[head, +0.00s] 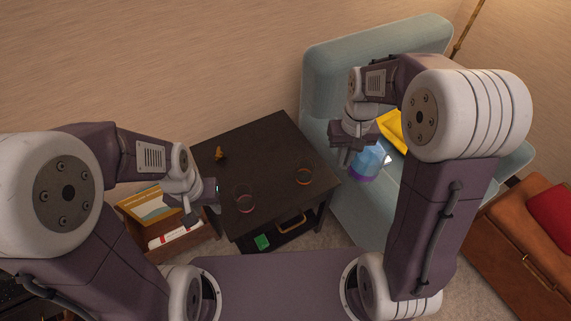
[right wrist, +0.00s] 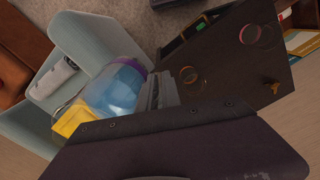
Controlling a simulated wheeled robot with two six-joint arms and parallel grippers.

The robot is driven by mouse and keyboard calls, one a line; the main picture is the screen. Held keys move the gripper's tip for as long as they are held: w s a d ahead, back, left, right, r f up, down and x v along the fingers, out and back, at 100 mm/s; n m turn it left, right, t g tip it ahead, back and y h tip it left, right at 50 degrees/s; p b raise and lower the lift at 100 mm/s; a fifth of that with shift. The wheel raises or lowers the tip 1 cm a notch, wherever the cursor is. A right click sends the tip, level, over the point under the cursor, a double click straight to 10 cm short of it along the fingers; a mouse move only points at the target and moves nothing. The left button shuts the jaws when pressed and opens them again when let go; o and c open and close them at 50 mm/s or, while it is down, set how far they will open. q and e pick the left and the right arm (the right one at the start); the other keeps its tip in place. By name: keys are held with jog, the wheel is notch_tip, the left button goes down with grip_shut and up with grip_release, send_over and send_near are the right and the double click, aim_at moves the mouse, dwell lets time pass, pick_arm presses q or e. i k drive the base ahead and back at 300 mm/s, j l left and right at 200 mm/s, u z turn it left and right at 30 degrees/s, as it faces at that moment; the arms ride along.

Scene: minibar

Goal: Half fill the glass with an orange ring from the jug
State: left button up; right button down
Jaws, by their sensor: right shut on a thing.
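The jug (head: 368,161) is blue and see-through with a purple band. My right gripper (head: 350,150) is shut on it and holds it beside the table's right edge, in front of the armchair. The jug also shows in the right wrist view (right wrist: 117,88); its handle is mostly hidden. The glass with an orange ring (head: 304,177) stands on the dark table, left of the jug and apart from it. I cannot make out any liquid in it. My left gripper (head: 207,197) is at the table's left edge; its jaw gap is unclear.
A glass with a pink ring (head: 245,203) and a small orange figure (head: 220,153) stand on the dark table (head: 262,150). A pale blue armchair (head: 335,60) with a yellow cushion (head: 392,128) is at the right. A wooden box (head: 185,241) is below left.

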aim_at(305, 165)
jog(key=j+u, duration=0.25)
jog(key=j, duration=0.25)
jog(key=i+j+u, duration=0.2)
jog(key=j, duration=0.25)
jog(key=j+u, duration=0.25)
jog(key=j, duration=0.25)
